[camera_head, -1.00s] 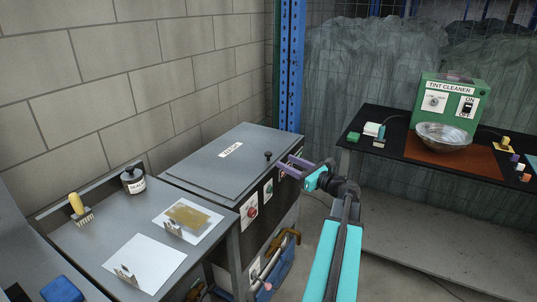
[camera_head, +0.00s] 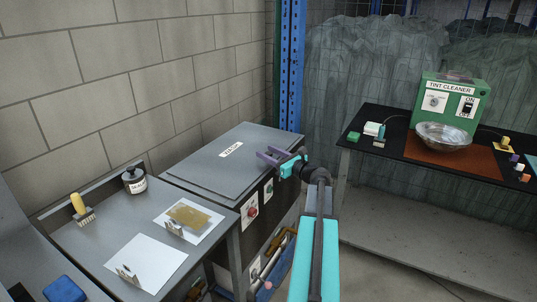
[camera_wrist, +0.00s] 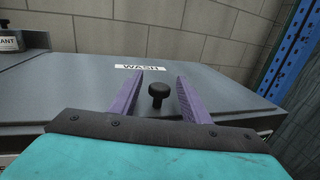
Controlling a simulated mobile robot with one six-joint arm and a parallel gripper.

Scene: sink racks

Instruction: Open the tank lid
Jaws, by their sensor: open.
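The tank lid (camera_head: 215,165) is a flat grey panel labelled WASH, lying shut on the dark tank. It also fills the middle of the wrist view (camera_wrist: 225,97). A black knob (camera_wrist: 158,93) stands on the lid near its front edge. My gripper (camera_head: 266,154) is at the lid's front right part; in the wrist view, its purple fingers (camera_wrist: 153,92) are open, one on each side of the knob. Whether the fingers touch the knob cannot be told. In the head view the gripper hides the knob.
A steel bench (camera_head: 85,240) with a black-lidded jar (camera_head: 134,181), a yellow-handled brush (camera_head: 80,207) and two white sheets adjoins the tank on the left. A blue post (camera_head: 291,70) rises behind the tank. A black table (camera_head: 390,148) with a green tint cleaner (camera_head: 450,108) stands right.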

